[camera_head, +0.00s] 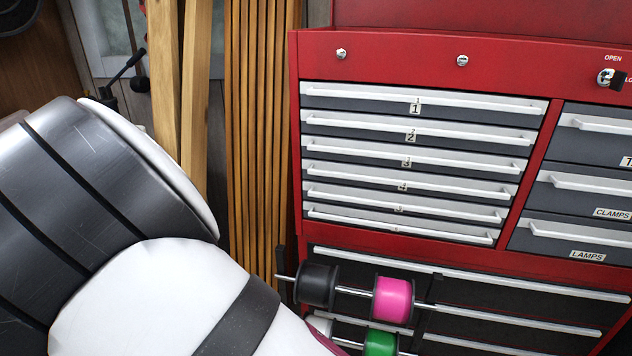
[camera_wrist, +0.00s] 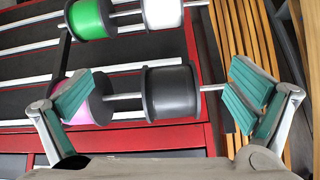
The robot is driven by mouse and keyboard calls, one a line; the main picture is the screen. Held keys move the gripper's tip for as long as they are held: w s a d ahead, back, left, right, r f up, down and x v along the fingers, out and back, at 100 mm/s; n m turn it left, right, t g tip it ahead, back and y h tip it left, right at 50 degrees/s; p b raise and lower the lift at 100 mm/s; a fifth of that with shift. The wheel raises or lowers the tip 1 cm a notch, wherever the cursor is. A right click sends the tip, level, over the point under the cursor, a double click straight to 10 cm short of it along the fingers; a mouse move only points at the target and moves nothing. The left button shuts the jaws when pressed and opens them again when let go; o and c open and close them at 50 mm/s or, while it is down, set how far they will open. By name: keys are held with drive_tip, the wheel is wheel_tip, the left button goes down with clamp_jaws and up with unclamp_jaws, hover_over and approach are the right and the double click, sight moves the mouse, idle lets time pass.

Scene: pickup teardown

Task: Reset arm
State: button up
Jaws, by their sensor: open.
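My gripper (camera_wrist: 158,98) shows in the wrist view, its two teal-padded fingers spread wide apart with nothing held between them. Beyond the fingers, a black spool (camera_wrist: 170,92) and a pink spool (camera_wrist: 97,108) hang on a metal rod. The left finger overlaps the pink spool in the picture; I cannot tell whether they touch. In the head view my white and grey arm fills the lower left, and my gripper is out of sight there.
A red tool chest (camera_head: 400,55) with numbered drawers (camera_head: 415,158) stands at the right. Rods on its front carry a black spool (camera_head: 316,285), a pink spool (camera_head: 393,300) and a green spool (camera_head: 381,343). Wooden planks (camera_head: 262,120) lean beside the chest.

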drive_tip(key=s+d+r+n+g+y+p, duration=0.1)
drive_tip(key=s+d+r+g+y, duration=0.2)
drive_tip(key=r, duration=0.9)
drive_tip(key=s+d+r+n+g+y+p, duration=0.1)
drive_tip(key=s+d+r+y, duration=0.25)
drive_tip(key=r, duration=0.95)
drive_tip(key=s+d+r+n+h, duration=0.1)
drive_tip(key=s+d+r+h, duration=0.1)
drive_tip(key=s+d+r, duration=0.3)
drive_tip(key=s+d+r+n+t+h+p, duration=0.1)
drive_tip(key=s+d+r+h, duration=0.1)
drive_tip(key=s+d+r, duration=0.4)
drive_tip(key=s+d, duration=0.3)
drive_tip(key=d, duration=0.2)
drive_tip(key=shift+s+d+n, duration=0.25)
drive_tip(key=shift+d+n, duration=0.05)
drive_tip(key=shift+d, duration=0.1)
drive_tip(key=shift+r, duration=0.1)
